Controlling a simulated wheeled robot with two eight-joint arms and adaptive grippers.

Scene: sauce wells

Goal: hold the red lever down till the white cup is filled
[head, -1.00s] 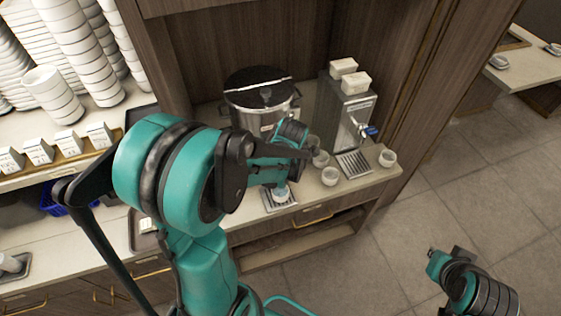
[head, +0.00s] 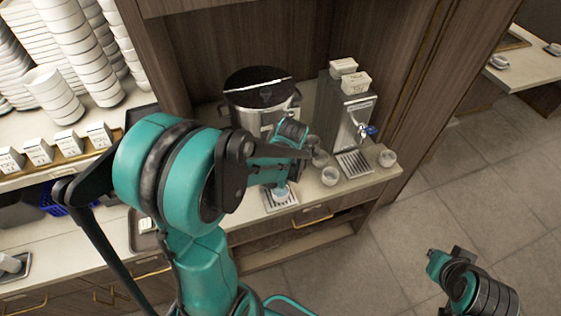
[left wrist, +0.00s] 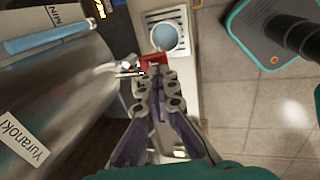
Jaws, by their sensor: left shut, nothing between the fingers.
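The red lever (left wrist: 153,61) shows in the left wrist view at the front of the steel urn, just beyond my fingertips. My left gripper (left wrist: 153,76) is shut and empty, its tips at the lever; they appear to touch it, but I cannot tell how far down it is. In the head view my left gripper (head: 283,160) hides the lever. The white cup (left wrist: 164,38) stands upright on a drip tray (left wrist: 151,15) below, its inside pale blue; I cannot tell its fill level. My right gripper (head: 434,258) hangs at the lower right over the floor, away from the counter.
The steel urn (head: 262,100) stands behind my left gripper. A second dispenser (head: 352,118) with a blue handle stands to its right. Several small cups, one (head: 387,158) near the counter's right end, stand close by. Stacked bowls (head: 68,40) are at the left.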

